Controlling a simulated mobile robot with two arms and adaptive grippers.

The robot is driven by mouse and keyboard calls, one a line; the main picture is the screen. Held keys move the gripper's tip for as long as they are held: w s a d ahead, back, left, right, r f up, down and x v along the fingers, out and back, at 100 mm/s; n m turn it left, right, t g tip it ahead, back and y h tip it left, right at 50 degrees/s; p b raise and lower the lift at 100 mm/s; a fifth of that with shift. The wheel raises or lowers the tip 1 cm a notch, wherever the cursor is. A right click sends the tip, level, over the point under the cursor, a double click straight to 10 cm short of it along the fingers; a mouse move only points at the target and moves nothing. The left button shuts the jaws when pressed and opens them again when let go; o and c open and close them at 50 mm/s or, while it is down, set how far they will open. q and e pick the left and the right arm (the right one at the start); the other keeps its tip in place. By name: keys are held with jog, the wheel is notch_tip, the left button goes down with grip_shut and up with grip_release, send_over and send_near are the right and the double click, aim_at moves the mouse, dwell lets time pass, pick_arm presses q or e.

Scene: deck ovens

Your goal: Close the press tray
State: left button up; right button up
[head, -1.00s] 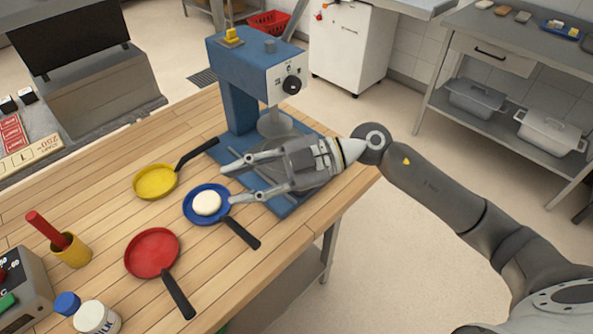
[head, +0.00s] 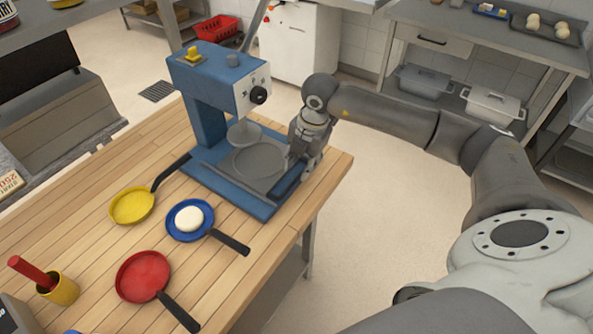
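The blue press (head: 225,80) stands at the back right of the wooden table. Its grey press tray (head: 240,165), with a round plate outline on it, lies on the blue base and extends out in front of the press head. My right gripper (head: 298,172) points down at the right side of the tray, close to its edge. Whether it touches the tray cannot be told, and its finger gap is unclear at this angle. My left gripper is not in view.
A blue pan (head: 174,229) with a pale round piece, a yellow pan (head: 132,205) and a red pan (head: 142,276) lie left of and in front of the press. A yellow cup (head: 62,290) holds a red stick. The table's right edge is close to the press.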

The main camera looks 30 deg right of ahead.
aim_at(296, 178)
jog(key=shift+w+a+f+p, duration=0.1)
jog(key=shift+w+f+p, duration=0.15)
jog(key=shift+f, duration=0.95)
jog(key=shift+w+a+f+p, duration=0.1)
jog(key=shift+w+f+p, duration=0.1)
jog(key=shift+f, duration=0.95)
grip_shut()
